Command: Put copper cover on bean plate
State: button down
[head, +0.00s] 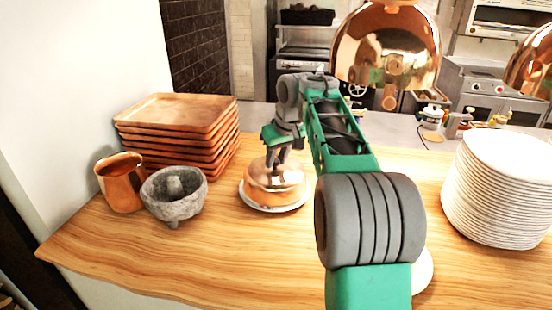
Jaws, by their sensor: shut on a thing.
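The copper cover (262,180) is a shiny dome in the middle of the wooden counter. It sits over a white plate (270,208), whose rim shows around its lower edge. Whether the cover rests on the plate or hangs just above it, I cannot tell. My gripper (272,164) points down at the top of the cover and is shut on it, likely at its knob, which the fingers hide. Any beans on the plate are hidden under the cover. Another white plate (424,272) is mostly hidden behind my arm at the right.
A stack of wooden trays (180,125), a copper mug (120,182) and a stone mortar (174,194) stand at the left of the counter (235,265). A tall stack of white plates (497,190) stands at the right. A copper lamp (388,45) hangs above. The front middle is clear.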

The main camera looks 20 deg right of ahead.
dwell(0.3)
jog(key=c, duration=1.1)
grip_release()
jog(key=shift+o, duration=0.4)
jog(key=shift+f, duration=0.1)
jog(key=o, duration=0.5)
notch_tip(320, 180, up, 5)
jog(key=p, duration=0.5)
